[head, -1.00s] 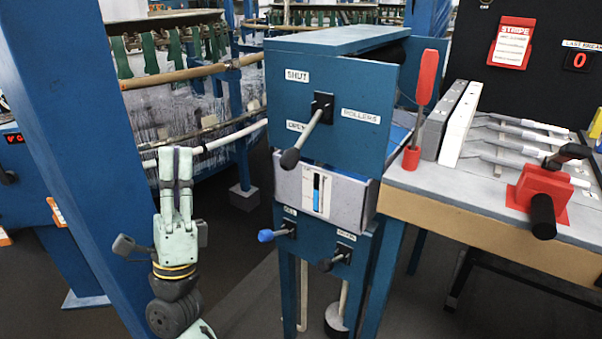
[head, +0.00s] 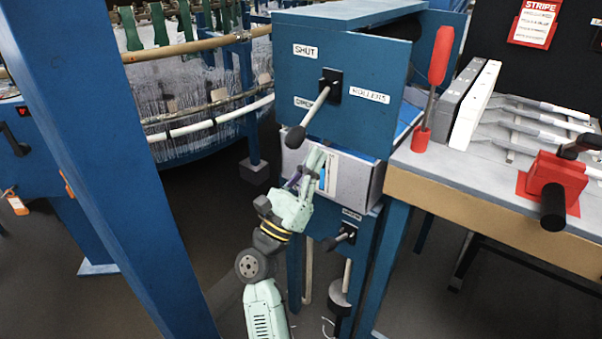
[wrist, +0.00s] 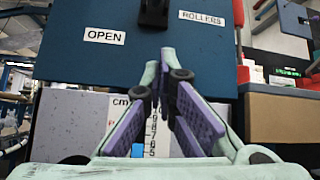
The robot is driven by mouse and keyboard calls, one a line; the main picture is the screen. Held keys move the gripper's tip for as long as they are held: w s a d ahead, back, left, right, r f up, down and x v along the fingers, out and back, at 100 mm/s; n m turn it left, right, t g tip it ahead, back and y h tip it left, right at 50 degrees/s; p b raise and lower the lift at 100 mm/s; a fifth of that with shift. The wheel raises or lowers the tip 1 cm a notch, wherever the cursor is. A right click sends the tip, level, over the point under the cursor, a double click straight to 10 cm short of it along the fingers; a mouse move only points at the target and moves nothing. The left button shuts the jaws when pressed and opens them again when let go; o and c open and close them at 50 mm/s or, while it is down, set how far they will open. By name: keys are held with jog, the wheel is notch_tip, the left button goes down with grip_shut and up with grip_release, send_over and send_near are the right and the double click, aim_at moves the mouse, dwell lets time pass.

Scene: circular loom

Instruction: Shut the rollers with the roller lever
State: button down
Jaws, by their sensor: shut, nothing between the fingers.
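The roller lever (head: 307,116) is a grey rod with a dark knob on a black mount, on the blue roller box (head: 350,70). It points down and left, its knob near the OPEN label, below the SHUT label. In the wrist view the black mount (wrist: 154,12) shows at the top, above the OPEN label (wrist: 104,36); I cannot make out the rod there. My gripper (head: 318,158) is shut and empty, just below and right of the knob, in front of the grey gauge box. The fingertips also show in the wrist view (wrist: 160,60).
The grey gauge box (head: 355,180) with a scale sits under the blue box. A dark-knobbed lever (head: 340,238) is lower right. A red-handled tool (head: 436,80) and a red clamp (head: 556,180) stand on the right bench. A blue post (head: 110,150) rises at left.

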aim_at(309, 116)
jog(key=a+r+p, duration=0.1)
jog(key=s+r+p, duration=0.1)
jog(key=r, duration=0.1)
jog(key=shift+s+a, duration=0.2)
jog(key=shift+a, duration=0.15)
jog(key=shift+a+r+p, duration=0.1)
jog(key=shift+r+p, duration=0.1)
jog(key=shift+p, duration=0.1)
